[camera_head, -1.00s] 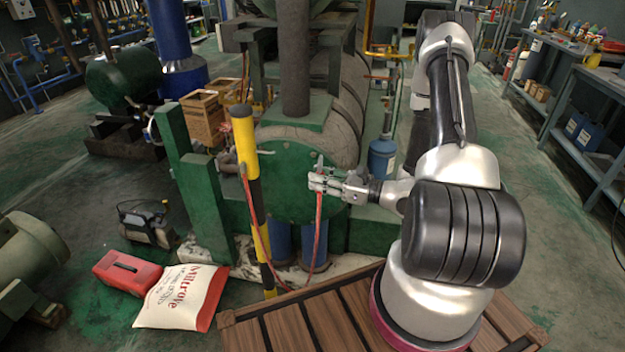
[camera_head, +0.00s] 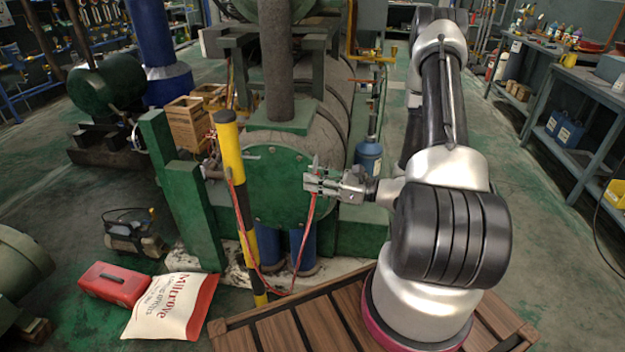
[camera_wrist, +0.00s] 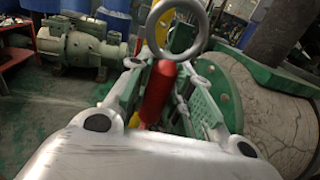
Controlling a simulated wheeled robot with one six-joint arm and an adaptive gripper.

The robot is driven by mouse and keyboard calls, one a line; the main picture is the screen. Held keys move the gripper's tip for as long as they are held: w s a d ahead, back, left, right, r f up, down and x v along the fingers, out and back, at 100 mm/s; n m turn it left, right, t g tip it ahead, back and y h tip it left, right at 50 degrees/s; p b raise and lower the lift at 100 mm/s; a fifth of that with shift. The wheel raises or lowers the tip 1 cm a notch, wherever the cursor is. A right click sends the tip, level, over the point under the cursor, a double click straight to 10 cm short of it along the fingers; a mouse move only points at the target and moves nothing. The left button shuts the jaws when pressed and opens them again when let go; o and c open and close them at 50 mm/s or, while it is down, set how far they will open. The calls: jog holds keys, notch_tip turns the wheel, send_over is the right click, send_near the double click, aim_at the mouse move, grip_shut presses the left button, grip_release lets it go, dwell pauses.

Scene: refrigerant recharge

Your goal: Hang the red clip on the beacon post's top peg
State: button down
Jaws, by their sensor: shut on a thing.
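The red clip (camera_wrist: 158,92) is held between the fingers of my gripper (camera_wrist: 158,110) in the wrist view. A grey metal ring (camera_wrist: 181,28) stands out above the clip's far end. In the head view my gripper (camera_head: 314,181) is to the right of the yellow and black beacon post (camera_head: 229,150), clear of it. A red cable (camera_head: 305,235) hangs from the gripper and loops down to the lower post. Another red length (camera_head: 240,215) runs up the post's side. The top peg is too small to make out clearly, near the post's upper end.
A large green machine with a round end plate (camera_head: 285,185) stands behind the gripper and post. Green uprights (camera_head: 165,165) stand left of the post. A white sack (camera_head: 172,305) and red toolbox (camera_head: 115,283) lie on the floor. A wooden pallet (camera_head: 300,325) is in front.

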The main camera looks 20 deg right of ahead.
jog(key=w+v, duration=0.1)
jog(key=v, duration=0.7)
jog(key=shift+d, duration=0.35)
dwell(0.4)
